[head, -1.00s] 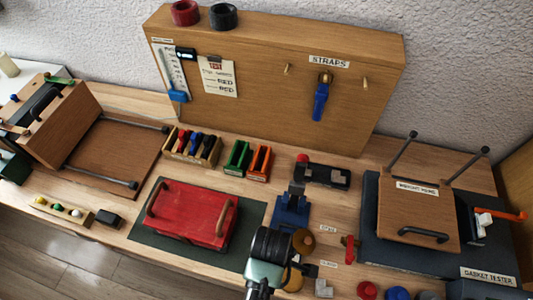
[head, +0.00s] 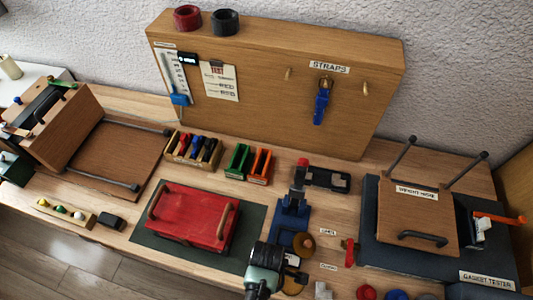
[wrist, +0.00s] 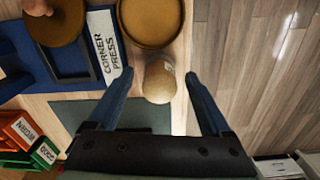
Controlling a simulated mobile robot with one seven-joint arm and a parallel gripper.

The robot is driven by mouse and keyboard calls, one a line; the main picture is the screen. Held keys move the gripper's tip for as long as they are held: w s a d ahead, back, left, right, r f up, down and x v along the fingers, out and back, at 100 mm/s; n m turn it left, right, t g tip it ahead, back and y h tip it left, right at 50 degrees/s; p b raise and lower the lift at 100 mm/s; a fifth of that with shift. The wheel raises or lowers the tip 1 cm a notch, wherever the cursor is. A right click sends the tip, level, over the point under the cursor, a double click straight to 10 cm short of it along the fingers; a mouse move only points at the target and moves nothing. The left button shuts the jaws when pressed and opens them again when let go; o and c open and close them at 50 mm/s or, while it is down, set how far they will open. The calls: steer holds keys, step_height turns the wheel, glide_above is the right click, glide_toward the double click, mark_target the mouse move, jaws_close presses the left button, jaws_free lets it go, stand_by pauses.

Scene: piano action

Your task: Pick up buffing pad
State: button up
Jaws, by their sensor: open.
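A round beige pad-like thing (wrist: 160,81), with small unreadable markings, sits near the table's front edge in the wrist view; I take it to be the buffing pad. My gripper (wrist: 159,73) is open. Its two dark blue fingers stand one on each side of the beige thing, with gaps, and nothing is held. Whether the fingertips are down at its height I cannot tell. In the head view my gripper (head: 297,271) is at the front edge and hides the beige thing.
A round tan dish (wrist: 151,20) lies right beside the beige thing. The blue corner press (wrist: 72,52), with a brown wooden knob (wrist: 55,22), stands to the left. A dark green mat (wrist: 150,113) holds a red box (head: 192,218). Open floor (wrist: 260,70) lies beyond the edge.

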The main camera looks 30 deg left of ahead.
jaws_close()
steer(key=shift+r, duration=0.1)
stand_by(0.3)
step_height(320, 180, up, 10)
steer(key=shift+f, duration=0.1)
stand_by(0.5)
steer(key=c, duration=0.7)
jaws_free()
steer(key=c, duration=0.6)
